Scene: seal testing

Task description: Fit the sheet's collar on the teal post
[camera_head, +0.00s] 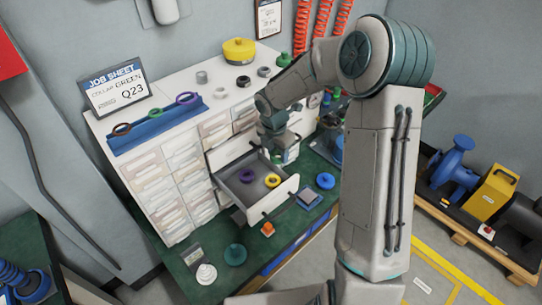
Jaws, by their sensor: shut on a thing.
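The job sheet (117,86) stands on top of the white cabinet and reads "COLLAR GREEN Q23". The teal post (235,254) stands on the green bench in front of the cabinet, with no collar visible on it. My gripper (277,154) points down near the back right of the open drawer, away from the post. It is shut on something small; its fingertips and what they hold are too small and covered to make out.
A blue rack (160,126) with several coloured rings lies on the cabinet top. A blue post (325,181), a white post (206,273) and an orange button (267,229) are on the bench. The open drawer juts out between my gripper and the teal post.

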